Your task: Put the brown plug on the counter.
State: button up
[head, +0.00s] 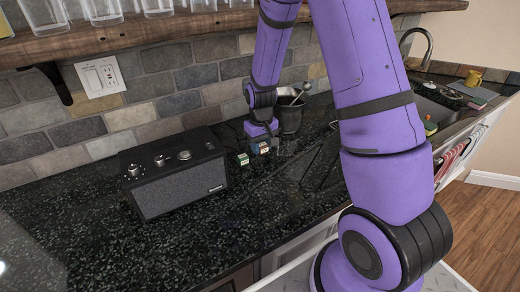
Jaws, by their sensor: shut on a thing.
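The dark counter (190,232) runs along the tiled wall. My gripper (262,147) points down close above it, right of the black speaker and in front of the dark pot. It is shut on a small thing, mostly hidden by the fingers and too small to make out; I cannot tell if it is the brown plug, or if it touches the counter. I see no clear brown plug elsewhere.
A black speaker (180,190) stands left of my gripper. A small green-and-white block (243,159) sits just beside the gripper. A dark pot (290,115) with utensils stands behind. A wooden shelf (80,45) hangs above. The front counter is clear.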

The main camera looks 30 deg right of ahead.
aim_at(260, 158)
jog(key=shift+w+d+f, duration=0.1)
jog(key=shift+w+d, duration=0.2)
jog(key=shift+w, duration=0.35)
jog(key=shift+w+d, duration=0.25)
jog(key=shift+w, duration=0.35)
jog(key=shift+s+f, duration=0.1)
jog(key=shift+f, duration=1.7)
jog(key=o, duration=0.9)
jog(key=shift+f, duration=0.1)
notch_tip(260, 158, up, 13)
jog(key=s+a+r+t, duration=0.1)
jog(key=s+a+r, duration=0.1)
jog(key=s+r, duration=0.5)
jog(key=s+a+r+t, duration=0.2)
jog(key=s+r, duration=0.2)
jog(key=r, duration=0.6)
jog(key=s+r, duration=0.2)
jog(key=s, duration=0.3)
jog(key=s+a+r+t, duration=0.1)
jog(key=s+r, duration=0.1)
jog(key=s, duration=0.4)
jog(key=s+a+r+t, duration=0.1)
jog(key=s+r, duration=0.1)
jog(key=s, duration=0.4)
jog(key=shift+s+a+r, duration=0.2)
jog(key=shift+r, duration=0.15)
